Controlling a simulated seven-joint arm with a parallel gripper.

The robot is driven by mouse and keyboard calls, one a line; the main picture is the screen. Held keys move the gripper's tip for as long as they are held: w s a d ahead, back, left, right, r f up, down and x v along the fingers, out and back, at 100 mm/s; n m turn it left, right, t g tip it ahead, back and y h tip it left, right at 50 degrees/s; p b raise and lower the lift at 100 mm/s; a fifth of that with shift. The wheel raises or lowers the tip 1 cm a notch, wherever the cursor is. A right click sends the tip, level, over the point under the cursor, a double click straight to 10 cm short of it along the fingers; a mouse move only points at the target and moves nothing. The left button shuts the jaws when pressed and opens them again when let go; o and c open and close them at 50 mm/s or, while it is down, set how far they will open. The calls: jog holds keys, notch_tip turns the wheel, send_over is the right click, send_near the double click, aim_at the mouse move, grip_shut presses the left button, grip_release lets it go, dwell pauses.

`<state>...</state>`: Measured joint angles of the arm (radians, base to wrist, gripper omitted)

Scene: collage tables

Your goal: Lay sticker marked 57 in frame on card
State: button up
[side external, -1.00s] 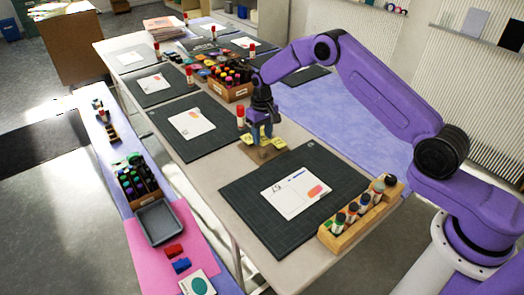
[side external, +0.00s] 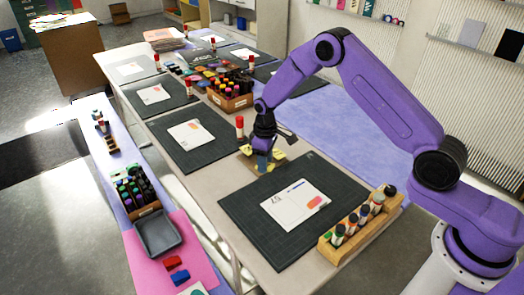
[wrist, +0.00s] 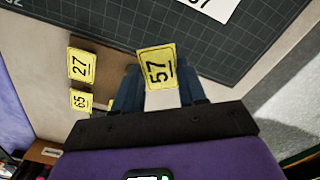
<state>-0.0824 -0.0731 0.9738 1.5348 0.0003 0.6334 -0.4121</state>
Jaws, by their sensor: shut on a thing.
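My gripper (wrist: 160,88) is shut on the yellow sticker marked 57 (wrist: 157,68), which shows between the blue fingers in the wrist view. In the side view my gripper (side external: 262,160) is low over the small brown board (side external: 246,160) with the yellow stickers. The white card (side external: 297,205) lies on the near dark mat, with printed marks and a pink patch; its corner also shows at the top of the wrist view (wrist: 212,8). The frame on it is too small to make out clearly.
Stickers marked 27 (wrist: 81,66) and 65 (wrist: 81,101) lie left of the held one. A wooden rack of bottles (side external: 360,222) stands at the near mat's right edge. A red-capped glue stick (side external: 240,126) stands behind my gripper. Another mat with a card (side external: 190,133) lies further back.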

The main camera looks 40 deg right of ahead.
aim_at(287, 211)
jog(key=s+n, duration=0.3)
jog(key=s, duration=0.1)
jog(key=s+a+n, duration=0.1)
jog(key=s+n, duration=0.3)
jog(key=s+a+n, duration=0.1)
jog(key=s+n, duration=0.2)
jog(key=s, duration=0.1)
jog(key=shift+s+a+r, duration=0.1)
jog(key=shift+s+a, duration=0.05)
jog(key=shift+s, duration=0.15)
jog(key=shift+s+n, duration=0.6)
jog(key=shift+n, duration=0.1)
jog(key=shift+f, duration=2.35)
jog(key=shift+f, duration=0.85)
jog(key=o, duration=0.9)
jog(key=shift+c, duration=0.2)
notch_tip(287, 211, up, 7)
